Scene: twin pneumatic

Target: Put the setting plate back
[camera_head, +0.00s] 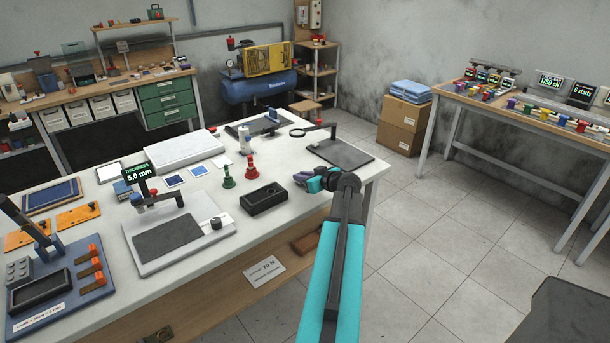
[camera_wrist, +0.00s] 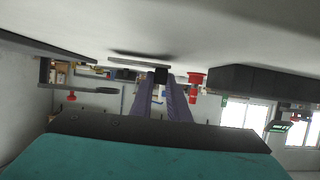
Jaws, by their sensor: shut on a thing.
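My gripper (camera_head: 302,178), with purple fingers, is over the right part of the white bench (camera_head: 245,230). In the wrist view its fingers (camera_wrist: 163,88) are shut on a small dark block, which I take to be the setting plate (camera_wrist: 161,75). It is seen nearly edge-on, and its full outline cannot be made out. The head view does not show it clearly at the fingertips. The thickness gauge (camera_head: 172,232), reading 5.0 mm, stands left on the bench.
A magnifier stand on a dark mat (camera_head: 340,153) is at the back right. A white slab (camera_head: 186,148) lies farther left.

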